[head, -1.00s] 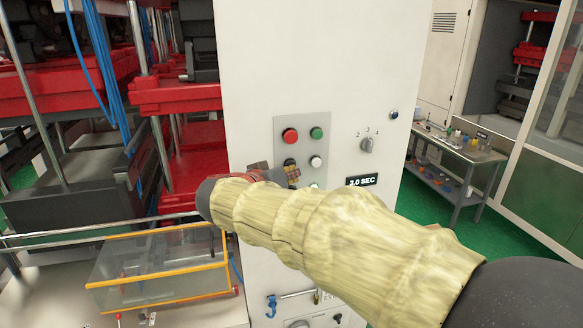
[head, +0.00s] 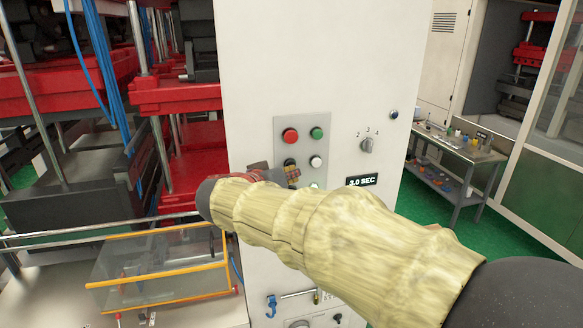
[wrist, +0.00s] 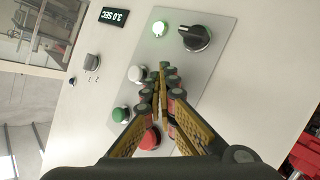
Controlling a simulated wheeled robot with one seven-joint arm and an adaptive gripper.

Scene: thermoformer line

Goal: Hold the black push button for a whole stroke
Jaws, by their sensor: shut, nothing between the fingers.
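The black push button (head: 290,161) sits on the grey panel (head: 323,128), below the red button (head: 290,135) and left of the white button (head: 316,161). Only its upper part shows in the head view. My gripper (head: 292,176) is shut, its tips at the button's lower edge in that view. In the wrist view my gripper (wrist: 163,68) points at the panel, with its fingers together and empty. They cover the spot beside the white button (wrist: 137,73), so the black button is hidden there. I cannot tell whether the tips touch or press it.
A display (head: 362,180) reads 3.0 SEC, below a numbered knob (head: 367,145). A green lamp (wrist: 160,28) is lit beside a black selector (wrist: 195,37). A green button (head: 316,133) is close by. Red machinery stands left, a tool table (head: 460,150) right.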

